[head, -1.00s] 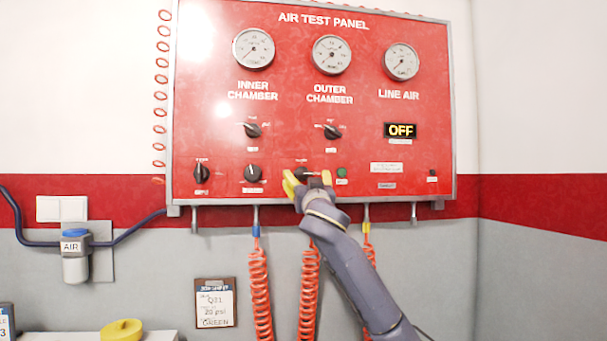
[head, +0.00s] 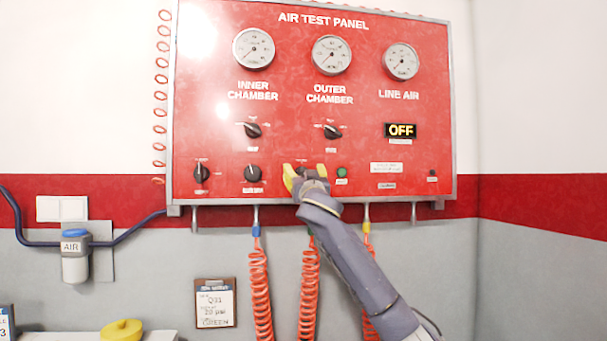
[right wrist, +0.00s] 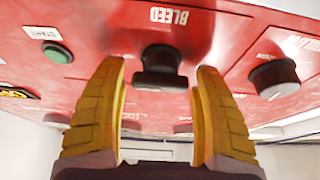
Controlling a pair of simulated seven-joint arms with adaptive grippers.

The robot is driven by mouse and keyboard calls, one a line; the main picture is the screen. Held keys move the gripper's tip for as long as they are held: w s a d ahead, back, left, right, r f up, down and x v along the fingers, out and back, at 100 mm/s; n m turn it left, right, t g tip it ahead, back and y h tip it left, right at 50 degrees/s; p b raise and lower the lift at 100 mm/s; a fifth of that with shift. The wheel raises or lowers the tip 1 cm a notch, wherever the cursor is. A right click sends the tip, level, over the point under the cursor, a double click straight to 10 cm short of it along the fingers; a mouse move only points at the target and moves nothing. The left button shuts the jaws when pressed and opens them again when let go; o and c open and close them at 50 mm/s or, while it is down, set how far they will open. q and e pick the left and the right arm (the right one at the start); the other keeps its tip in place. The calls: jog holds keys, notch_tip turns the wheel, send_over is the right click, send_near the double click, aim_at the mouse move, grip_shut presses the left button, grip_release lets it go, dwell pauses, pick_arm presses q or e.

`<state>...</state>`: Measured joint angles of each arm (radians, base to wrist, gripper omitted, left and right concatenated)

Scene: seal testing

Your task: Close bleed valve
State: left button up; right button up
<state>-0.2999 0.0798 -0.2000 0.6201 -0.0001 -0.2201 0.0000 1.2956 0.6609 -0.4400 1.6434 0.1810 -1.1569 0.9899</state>
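The bleed valve is a black knob (right wrist: 160,68) under the upside-down label "BLEED" (right wrist: 168,15) in the right wrist view. In the head view the knob (head: 302,171) is mostly hidden by my right gripper. My right gripper (head: 305,168) has yellow fingers and is at the lower middle of the red air test panel (head: 290,110). In the right wrist view the right gripper (right wrist: 160,105) is open, with one finger on each side of the knob and gaps between. My left gripper is not in view.
A green start button (head: 342,172) is just right of the gripper. Another black knob (head: 253,174) is to its left. Two black knobs, (head: 253,130) and (head: 332,132), are above. Orange coiled hoses (head: 260,290) hang below the panel. The display (head: 400,130) reads OFF.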

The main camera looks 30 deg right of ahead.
jog(key=c, duration=0.9)
jog(key=shift+n, duration=0.4)
jog(key=n+y, duration=0.2)
jog(key=n, duration=0.1)
jog(key=n+y, duration=0.1)
jog(key=n, duration=0.2)
jog(key=shift+n+t+y, duration=0.4)
jog(key=n+y, duration=0.1)
jog(key=n, duration=0.2)
jog(key=n+y, duration=0.1)
jog(key=n, duration=0.2)
jog(key=shift+a+g+y, duration=0.1)
jog(key=shift+g+y, duration=0.2)
jog(key=shift+y, duration=0.1)
jog(key=n+y, duration=0.1)
jog(key=n, duration=0.1)
jog(key=n+g, duration=0.1)
jog(key=n, duration=0.2)
jog(key=shift+y, duration=0.4)
jog(key=shift+a+f+n+g, duration=0.15)
jog(key=shift+n+g, duration=0.75)
jog(key=shift+n, duration=1)
